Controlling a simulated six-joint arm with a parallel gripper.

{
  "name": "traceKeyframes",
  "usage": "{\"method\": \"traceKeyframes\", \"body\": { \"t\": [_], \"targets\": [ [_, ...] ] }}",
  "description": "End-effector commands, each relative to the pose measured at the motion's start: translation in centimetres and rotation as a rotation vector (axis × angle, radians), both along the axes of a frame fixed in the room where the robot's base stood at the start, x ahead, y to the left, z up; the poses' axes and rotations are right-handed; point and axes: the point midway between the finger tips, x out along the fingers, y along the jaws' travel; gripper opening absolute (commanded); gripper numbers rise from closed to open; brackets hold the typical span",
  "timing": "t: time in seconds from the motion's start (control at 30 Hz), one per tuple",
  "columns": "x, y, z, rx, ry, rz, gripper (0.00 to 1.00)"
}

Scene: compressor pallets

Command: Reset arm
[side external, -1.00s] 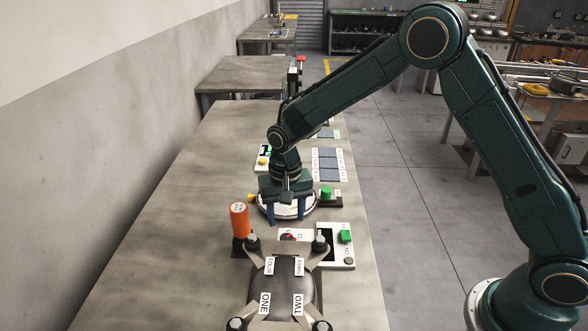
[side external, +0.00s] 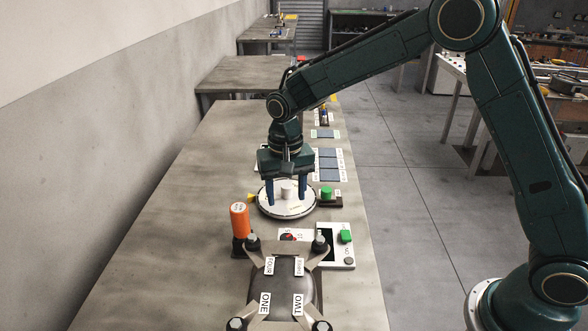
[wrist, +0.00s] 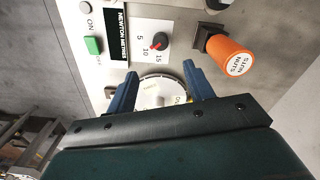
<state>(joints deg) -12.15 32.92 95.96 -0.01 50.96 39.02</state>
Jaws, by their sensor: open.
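My gripper (side external: 286,190) is open, with its two blue fingers pointing down above a round white dial plate (side external: 268,208). A small pale cylinder (side external: 287,191) stands on the plate between the fingers in the side view, and the fingers look apart from it. In the wrist view my gripper (wrist: 158,85) shows spread fingers with the white plate (wrist: 165,84) behind them. I cannot tell whether the fingertips touch the plate.
An orange cylinder (side external: 239,220) stands at the left. A control panel (side external: 336,257) with a green button and red knob is nearer. A dark compressor (side external: 283,287) with bolted arms labelled ONE to FOUR is in front. The table's left side (side external: 165,220) is clear.

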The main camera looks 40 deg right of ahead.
Motion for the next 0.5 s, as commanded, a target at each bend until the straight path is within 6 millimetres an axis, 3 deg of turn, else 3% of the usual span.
{"method": "traceKeyframes", "body": {
  "t": [0.17, 0.5],
  "targets": [
    [-0.7, -0.6, 1.7, 0.004, -0.021, 0.015, 0.52],
    [-4.6, -3.0, 8.0, 0.012, -0.104, 0.093, 0.52]
  ]
}}
